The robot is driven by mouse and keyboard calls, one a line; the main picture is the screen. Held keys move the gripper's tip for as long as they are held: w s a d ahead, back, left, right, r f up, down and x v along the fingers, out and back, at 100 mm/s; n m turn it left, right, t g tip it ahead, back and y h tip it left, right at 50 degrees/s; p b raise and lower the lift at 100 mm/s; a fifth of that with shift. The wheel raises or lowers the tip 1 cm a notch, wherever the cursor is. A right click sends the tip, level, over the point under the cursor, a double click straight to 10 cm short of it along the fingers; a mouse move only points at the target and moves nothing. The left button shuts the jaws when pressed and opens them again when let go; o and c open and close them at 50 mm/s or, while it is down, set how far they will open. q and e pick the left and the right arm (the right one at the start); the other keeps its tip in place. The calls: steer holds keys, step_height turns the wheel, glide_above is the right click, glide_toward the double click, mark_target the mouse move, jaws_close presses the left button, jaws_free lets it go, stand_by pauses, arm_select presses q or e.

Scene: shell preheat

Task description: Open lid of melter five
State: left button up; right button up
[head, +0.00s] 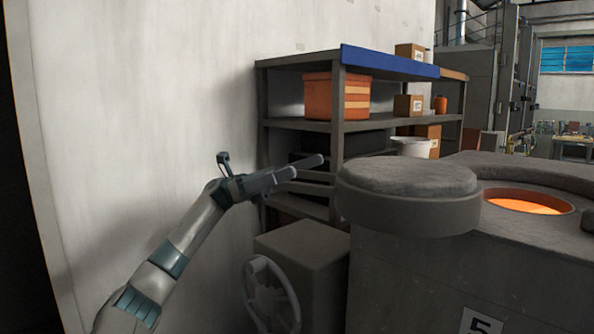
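Melter five (410,290) is a grey block with a "5" label (481,322) on its front, at the lower right of the head view. Its round opening (525,202) is partly uncovered and glows orange inside. The thick round grey lid (408,176) sits swung to the left of the opening, overhanging the melter's left side. My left gripper (306,166) is just left of the lid, with a small gap in the picture. Its two fingers point right toward the lid, look spread apart and hold nothing. My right gripper is not in view.
A grey box (302,247) with a handwheel (270,296) stands left of the melter, below my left gripper. Behind is a shelf (300,125) with an orange crate (337,97), cartons and a white bucket (411,147). A pale wall (150,110) rises at left.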

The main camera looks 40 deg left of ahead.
arm_select(q)
steer(key=shift+f, duration=0.1)
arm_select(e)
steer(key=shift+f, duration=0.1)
arm_select(q)
steer(key=b+v, duration=0.3)
steer(key=v, duration=1.4)
steer(key=shift+a+b, duration=0.2)
steer(key=shift+b, duration=0.1)
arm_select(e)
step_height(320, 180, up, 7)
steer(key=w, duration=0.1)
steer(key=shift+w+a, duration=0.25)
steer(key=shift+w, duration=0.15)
arm_select(q)
steer(key=shift+s, duration=0.1)
